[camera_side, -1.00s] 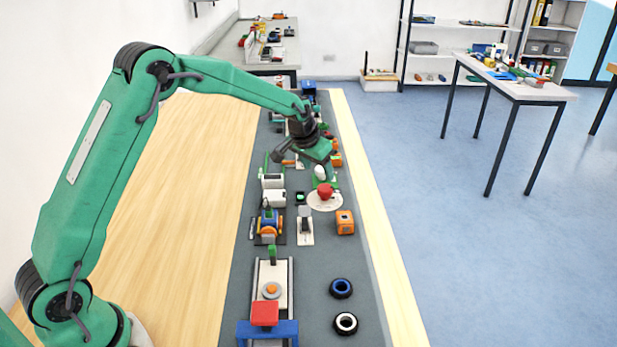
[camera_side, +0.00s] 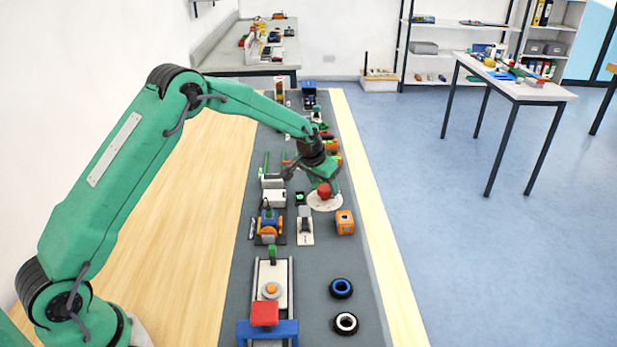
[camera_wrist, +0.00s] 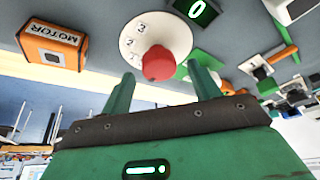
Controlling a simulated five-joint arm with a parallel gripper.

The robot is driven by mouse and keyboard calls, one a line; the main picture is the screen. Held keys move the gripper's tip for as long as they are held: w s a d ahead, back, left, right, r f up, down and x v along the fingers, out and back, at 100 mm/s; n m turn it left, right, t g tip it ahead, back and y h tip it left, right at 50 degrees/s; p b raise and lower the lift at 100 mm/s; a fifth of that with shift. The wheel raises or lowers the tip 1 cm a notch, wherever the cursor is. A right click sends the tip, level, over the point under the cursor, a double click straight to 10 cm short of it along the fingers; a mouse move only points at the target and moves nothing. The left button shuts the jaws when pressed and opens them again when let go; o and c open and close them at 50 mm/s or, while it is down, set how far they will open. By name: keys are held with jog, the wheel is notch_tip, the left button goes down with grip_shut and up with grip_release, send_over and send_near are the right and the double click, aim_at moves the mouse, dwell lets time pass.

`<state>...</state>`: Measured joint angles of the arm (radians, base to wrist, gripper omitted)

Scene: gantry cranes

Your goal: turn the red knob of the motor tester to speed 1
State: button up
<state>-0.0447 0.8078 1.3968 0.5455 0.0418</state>
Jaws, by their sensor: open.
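The red knob (camera_side: 325,190) sits on a round white dial (camera_side: 313,203) on the grey mat. In the wrist view the red knob (camera_wrist: 158,64) lies just beyond the fingertips, and the white dial (camera_wrist: 178,37) shows printed numbers, among them 2 and 3. A small dark display (camera_wrist: 197,10) beside the dial reads a green 0. The orange box (camera_wrist: 52,45) marked MOTOR stands to the left of the dial in that view. My gripper (camera_wrist: 160,82) is open, its two green fingers on either side of the knob's near side. In the side view my gripper (camera_side: 325,178) is right at the knob, partly hiding it.
The orange box also shows in the side view (camera_side: 345,222), close to the dial. A white lever unit (camera_side: 305,228) and a blue and orange model (camera_side: 269,225) stand near the dial. Black wheels (camera_side: 341,288) lie on clear mat in front.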

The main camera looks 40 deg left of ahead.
jog(key=shift+w+f, duration=0.25)
jog(key=shift+f, duration=0.25)
jog(key=shift+c, duration=0.4)
jog(key=c, duration=0.9)
jog(key=shift+o, duration=0.2)
jog(key=shift+a+m, duration=0.1)
jog(key=shift+m, duration=0.6)
jog(key=o, duration=0.9)
jog(key=shift+o, duration=0.2)
